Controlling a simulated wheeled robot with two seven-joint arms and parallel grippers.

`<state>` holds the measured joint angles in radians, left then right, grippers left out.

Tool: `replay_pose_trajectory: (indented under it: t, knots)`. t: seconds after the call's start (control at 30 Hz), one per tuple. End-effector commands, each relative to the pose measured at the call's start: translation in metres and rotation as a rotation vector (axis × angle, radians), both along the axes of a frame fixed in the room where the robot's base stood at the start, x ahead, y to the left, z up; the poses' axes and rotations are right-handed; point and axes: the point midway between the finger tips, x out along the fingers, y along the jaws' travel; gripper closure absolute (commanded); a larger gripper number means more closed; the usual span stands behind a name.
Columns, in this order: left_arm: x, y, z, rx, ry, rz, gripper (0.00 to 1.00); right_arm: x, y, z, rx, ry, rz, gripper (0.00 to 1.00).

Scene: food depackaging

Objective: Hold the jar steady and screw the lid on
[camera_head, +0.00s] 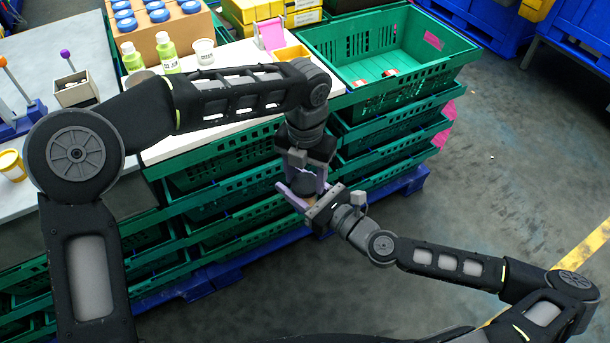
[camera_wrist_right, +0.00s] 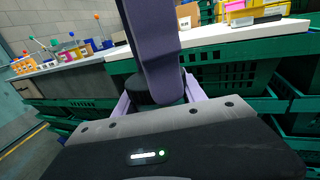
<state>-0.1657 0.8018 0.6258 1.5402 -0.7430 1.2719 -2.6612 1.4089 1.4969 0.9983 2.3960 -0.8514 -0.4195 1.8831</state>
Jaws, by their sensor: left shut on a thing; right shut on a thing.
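My left gripper (camera_head: 304,172) reaches down from above, with its lilac fingers shut around a dark round lid (camera_head: 303,184). My right gripper (camera_head: 308,196) comes in from the lower right, just below the left one, and is shut on the jar (camera_head: 312,203). Only a small brownish patch of the jar shows between the fingers. The dark lid also shows in the right wrist view (camera_wrist_right: 143,90), partly behind a broad lilac finger. The lid is right over the jar, but I cannot tell whether it is seated or threaded.
Stacked green crates (camera_head: 395,75) stand behind the grippers. A white worktop (camera_head: 232,55) holds a cardboard box (camera_head: 165,35) of blue-capped jars, two green bottles (camera_head: 167,55), a white cup (camera_head: 203,52) and a pink item (camera_head: 270,36). The grey floor (camera_head: 500,160) at right is clear.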

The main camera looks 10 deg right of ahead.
Motion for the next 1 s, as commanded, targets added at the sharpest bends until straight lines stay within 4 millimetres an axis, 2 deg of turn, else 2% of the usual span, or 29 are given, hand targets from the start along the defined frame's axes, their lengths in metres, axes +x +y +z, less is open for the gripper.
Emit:
replay_pose_trajectory:
  t: [0.1, 0.17, 0.47, 0.5, 0.73, 1.0]
  knots:
    - [0.0006, -0.0002, 0.0004, -0.001, -0.001, -0.196, 0.83, -0.0001, 0.0000, -0.0004, -0.001, 0.001, 0.000, 1.00]
    - [0.0005, -0.0004, 0.0005, -0.001, -0.001, -0.246, 0.83, -0.0002, 0.0001, -0.0004, -0.001, 0.001, 0.000, 1.00]
    - [0.0005, -0.0005, 0.0007, -0.001, -0.003, -0.268, 0.83, -0.0003, 0.0002, -0.0005, 0.000, 0.001, 0.001, 1.00]
    - [0.0005, -0.0005, 0.0007, -0.001, -0.003, -0.268, 0.43, -0.0003, 0.0002, -0.0005, 0.000, 0.001, 0.001, 1.00]
    - [0.0002, -0.0005, 0.0004, -0.001, -0.002, -0.267, 0.24, -0.0001, 0.0001, 0.0000, 0.000, 0.000, 0.000, 1.00]
    - [-0.0006, -0.0010, 0.0016, -0.002, 0.000, -0.267, 0.24, 0.0000, 0.0001, 0.0005, 0.001, -0.001, 0.000, 1.00]
